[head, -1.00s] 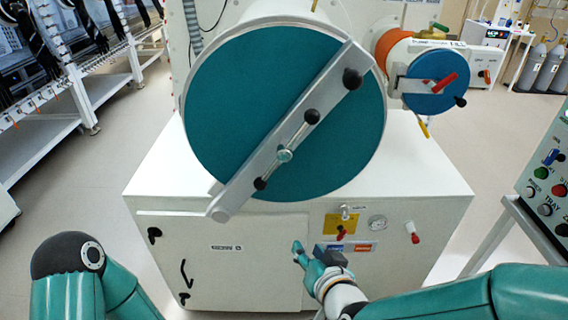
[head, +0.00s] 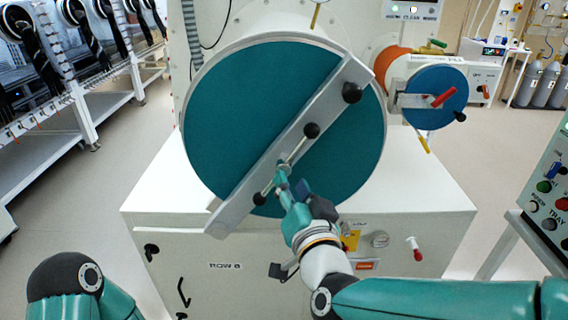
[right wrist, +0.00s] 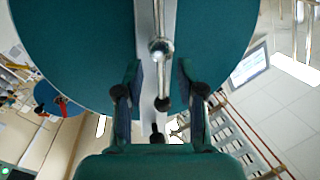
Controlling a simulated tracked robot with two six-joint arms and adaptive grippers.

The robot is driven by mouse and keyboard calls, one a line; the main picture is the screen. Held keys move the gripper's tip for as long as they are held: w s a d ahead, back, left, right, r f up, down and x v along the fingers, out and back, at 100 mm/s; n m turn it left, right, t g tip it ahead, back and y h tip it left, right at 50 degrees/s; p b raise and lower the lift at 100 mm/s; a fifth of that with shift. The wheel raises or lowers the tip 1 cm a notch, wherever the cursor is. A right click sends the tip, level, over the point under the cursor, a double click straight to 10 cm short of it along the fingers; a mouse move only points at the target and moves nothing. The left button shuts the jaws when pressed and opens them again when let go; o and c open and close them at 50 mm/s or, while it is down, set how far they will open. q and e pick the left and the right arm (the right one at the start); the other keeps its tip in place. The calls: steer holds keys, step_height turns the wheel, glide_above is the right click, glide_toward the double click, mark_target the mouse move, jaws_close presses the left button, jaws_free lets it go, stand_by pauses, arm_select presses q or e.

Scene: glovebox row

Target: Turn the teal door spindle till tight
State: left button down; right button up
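The teal door (head: 235,100) is a large round disc with a grey bar (head: 240,197) lying slantwise across it. The spindle (head: 283,167) sits at the bar's middle, with a thin cross handle ending in black balls (head: 311,130). My right gripper (head: 287,178) is in front of the spindle, hiding part of the lower handle. In the right wrist view the fingers (right wrist: 160,80) are apart, with the spindle's hub (right wrist: 160,48) just beyond the tips and one black ball (right wrist: 163,103) between the fingers. I cannot see contact. My left gripper is out of view.
A smaller blue door (head: 425,95) with a red handle is at the right. The white cabinet (head: 240,285) is below, with a gauge (head: 380,240) and a red-tipped valve (head: 416,249). A control panel (head: 545,195) stands at the right edge.

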mark_target(285, 169)
steer(key=p+x, duration=0.1)
steer(key=x, duration=0.5)
steer(key=shift+w+a, duration=0.15)
steer(key=shift+w, duration=0.15)
jaws_close()
